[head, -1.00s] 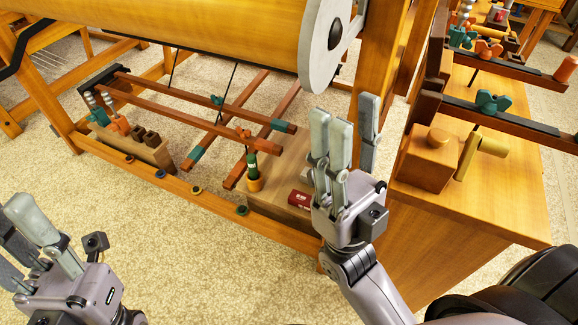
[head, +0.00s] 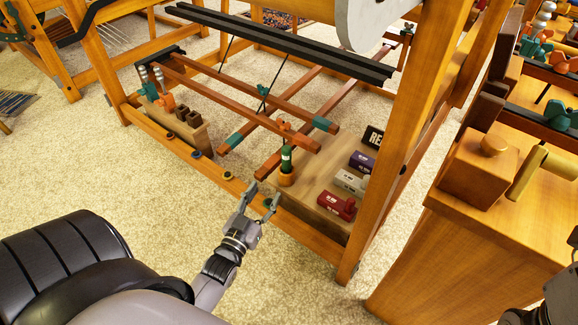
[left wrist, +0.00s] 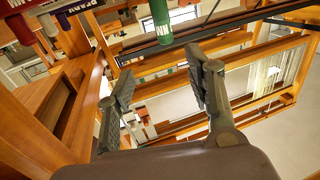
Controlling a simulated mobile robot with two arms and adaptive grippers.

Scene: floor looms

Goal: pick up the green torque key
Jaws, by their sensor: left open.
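My left gripper (head: 262,197) is open and empty, just in front of and below the key, close to the loom's lower front rail. In the left wrist view the green key (left wrist: 158,38) appears upside down beyond and between the open left fingers (left wrist: 160,72), apart from them. Only a dark part of my right arm shows at the lower right corner; its fingers are out of view.
Treadle bars (head: 240,115) lie behind the key. Carpet in front is clear.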

